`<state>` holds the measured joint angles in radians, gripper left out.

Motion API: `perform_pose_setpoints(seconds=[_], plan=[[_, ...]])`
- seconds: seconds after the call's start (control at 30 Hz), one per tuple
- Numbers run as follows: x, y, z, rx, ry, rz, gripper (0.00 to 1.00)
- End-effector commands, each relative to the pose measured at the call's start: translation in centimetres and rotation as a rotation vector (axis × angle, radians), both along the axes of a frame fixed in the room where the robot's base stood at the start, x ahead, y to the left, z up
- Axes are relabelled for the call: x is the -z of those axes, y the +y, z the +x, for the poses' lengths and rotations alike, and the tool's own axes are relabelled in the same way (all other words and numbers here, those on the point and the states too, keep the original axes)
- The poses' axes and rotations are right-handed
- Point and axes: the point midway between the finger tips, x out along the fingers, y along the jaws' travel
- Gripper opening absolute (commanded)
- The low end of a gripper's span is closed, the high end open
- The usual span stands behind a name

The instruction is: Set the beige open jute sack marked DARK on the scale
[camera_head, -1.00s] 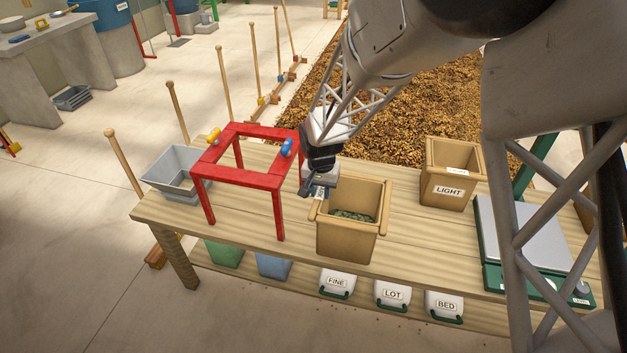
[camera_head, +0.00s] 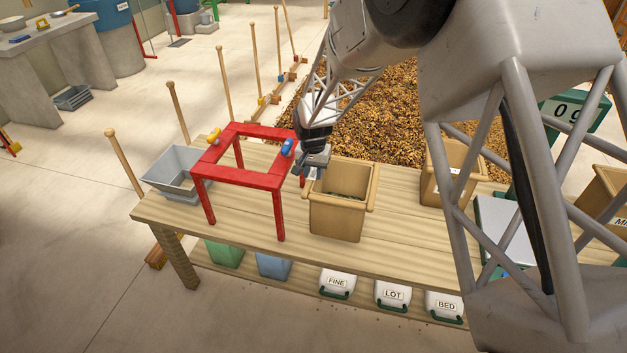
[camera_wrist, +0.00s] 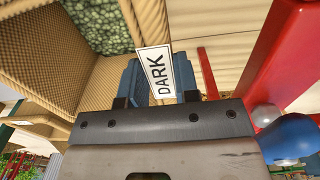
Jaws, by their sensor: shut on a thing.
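The beige open jute sack marked DARK (camera_head: 337,220) is at the middle of the bench, upright, with green beans inside. My gripper (camera_head: 312,172) is shut on its left rim; the DARK label (camera_wrist: 156,74) shows between the blue fingers in the wrist view, with the beans (camera_wrist: 100,22) beyond. I cannot tell whether the sack's bottom is clear of the bench. The scale's grey plate (camera_head: 492,215) is at the right, partly hidden by my arm; its display (camera_head: 567,109) reads 0 g.
A red frame (camera_head: 262,190) with a blue knob (camera_head: 288,148) stands close left of my gripper. The LIGHT sack (camera_head: 433,188) lies between the DARK sack and scale, partly hidden. Another sack (camera_head: 602,193) is at the right edge. A grey hopper (camera_head: 175,172) is at the left.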

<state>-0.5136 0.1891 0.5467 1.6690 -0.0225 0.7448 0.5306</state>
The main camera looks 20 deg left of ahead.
Motion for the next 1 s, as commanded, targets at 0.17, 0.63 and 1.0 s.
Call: perform_pose_setpoints(seconds=[0.17, 0.63, 1.0], plan=[[-0.1, 0.0, 0.0, 0.000, -0.001, 0.001, 0.00], [2.9, 0.0, 0.0, 0.000, 0.000, 0.000, 0.00], [3.4, 0.0, 0.0, 0.000, -0.001, 0.000, 0.00]])
